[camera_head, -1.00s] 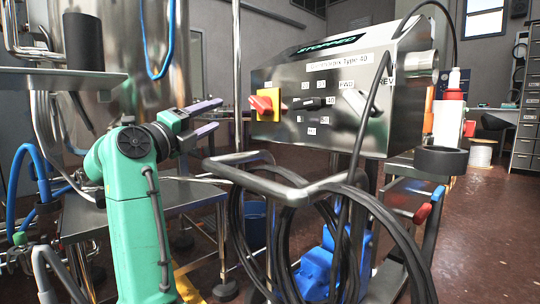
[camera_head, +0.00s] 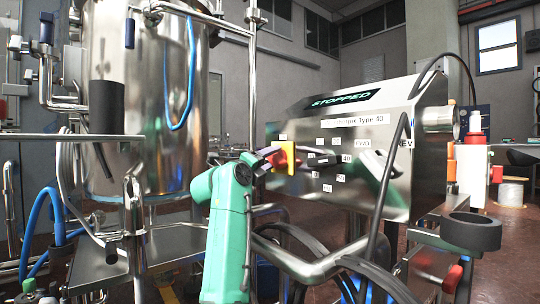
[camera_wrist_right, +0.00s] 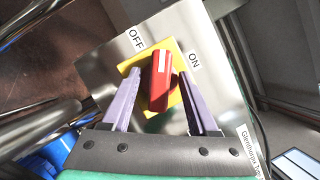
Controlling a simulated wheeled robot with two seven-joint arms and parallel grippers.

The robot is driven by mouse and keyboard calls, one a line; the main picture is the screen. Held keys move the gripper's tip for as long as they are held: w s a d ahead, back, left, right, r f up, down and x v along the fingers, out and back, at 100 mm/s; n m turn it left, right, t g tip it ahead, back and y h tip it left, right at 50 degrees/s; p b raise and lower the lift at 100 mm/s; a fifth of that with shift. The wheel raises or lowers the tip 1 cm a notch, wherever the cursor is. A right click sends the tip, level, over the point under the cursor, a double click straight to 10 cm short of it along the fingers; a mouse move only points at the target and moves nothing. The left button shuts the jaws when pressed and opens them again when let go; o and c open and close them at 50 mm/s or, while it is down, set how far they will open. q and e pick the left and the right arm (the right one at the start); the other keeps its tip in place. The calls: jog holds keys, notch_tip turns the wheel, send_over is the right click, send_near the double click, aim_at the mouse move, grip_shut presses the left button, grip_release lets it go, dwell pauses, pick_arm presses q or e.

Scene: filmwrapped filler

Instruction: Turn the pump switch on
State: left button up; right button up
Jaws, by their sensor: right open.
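The pump switch (camera_head: 284,157) is a red knob on a yellow plate (camera_wrist_right: 182,56), at the left of the steel control box (camera_head: 400,185). In the right wrist view the red knob (camera_wrist_right: 158,85) has a white stripe. OFF is printed at upper left and ON at right; I cannot tell which the stripe marks. My right gripper (camera_head: 268,158) is at the switch. In the wrist view its two purple fingers (camera_wrist_right: 158,98) are open, one on each side of the knob; contact is unclear. The box display (camera_head: 346,98) reads STOPPED. My left gripper is not in view.
Other switches and a lever (camera_head: 376,165) sit right of the pump switch. Black hoses (camera_head: 300,240) and a bent metal bar (camera_head: 290,262) lie below the box. A large steel tank (camera_head: 140,100) stands at left. A black ring holder (camera_head: 471,232) sticks out at right.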

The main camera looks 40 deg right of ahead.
grip_shut()
